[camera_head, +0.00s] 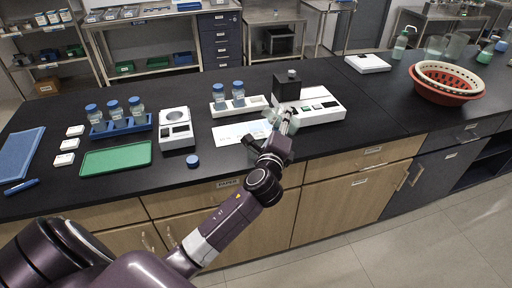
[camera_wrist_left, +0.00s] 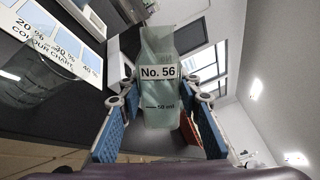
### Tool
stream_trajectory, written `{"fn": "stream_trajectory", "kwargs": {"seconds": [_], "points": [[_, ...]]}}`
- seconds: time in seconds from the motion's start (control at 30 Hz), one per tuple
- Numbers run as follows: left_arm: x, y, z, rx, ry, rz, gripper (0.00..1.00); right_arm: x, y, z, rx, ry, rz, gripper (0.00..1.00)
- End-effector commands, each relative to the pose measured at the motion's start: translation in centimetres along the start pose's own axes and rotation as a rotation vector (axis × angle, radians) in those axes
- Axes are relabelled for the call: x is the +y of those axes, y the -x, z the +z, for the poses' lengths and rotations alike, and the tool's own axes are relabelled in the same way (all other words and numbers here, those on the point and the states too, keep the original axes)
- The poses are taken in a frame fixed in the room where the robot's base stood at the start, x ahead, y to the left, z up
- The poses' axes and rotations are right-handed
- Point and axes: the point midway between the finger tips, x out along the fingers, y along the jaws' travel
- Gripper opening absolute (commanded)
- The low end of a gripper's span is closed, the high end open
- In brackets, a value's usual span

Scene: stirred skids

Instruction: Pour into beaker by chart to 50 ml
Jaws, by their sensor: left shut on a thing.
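My left gripper (camera_head: 284,118) is over the bench beside the white colour chart (camera_head: 240,132). In the left wrist view its blue-padded fingers (camera_wrist_left: 163,105) are shut on a clear, pale greenish vessel (camera_wrist_left: 160,90). The vessel is labelled "No. 56" and has a "50 ml" mark low down. I cannot tell how much liquid is in it. The chart, with percentage patches, also shows in the left wrist view (camera_wrist_left: 65,35). A second transparent glass vessel (camera_wrist_left: 30,80) shows by the chart there, with its contents unclear. My right gripper is not in view.
A white device (camera_head: 320,110) with a black box (camera_head: 287,85) stands just behind the gripper. A white rack (camera_head: 222,111) holds blue-capped bottles. Farther left are a balance (camera_head: 175,130), a blue rack (camera_head: 137,127), a green tray (camera_head: 115,158) and a loose blue cap (camera_head: 192,160).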

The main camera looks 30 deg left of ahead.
Motion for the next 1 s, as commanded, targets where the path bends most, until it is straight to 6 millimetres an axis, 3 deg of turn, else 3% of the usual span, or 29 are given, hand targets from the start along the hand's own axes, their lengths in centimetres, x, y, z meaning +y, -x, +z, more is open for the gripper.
{"fn": "stream_trajectory", "kwargs": {"seconds": [1.0], "points": [[-0.17,-0.01,-0.07,0.000,0.124,-0.002,0.04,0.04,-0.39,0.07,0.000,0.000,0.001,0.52]]}}
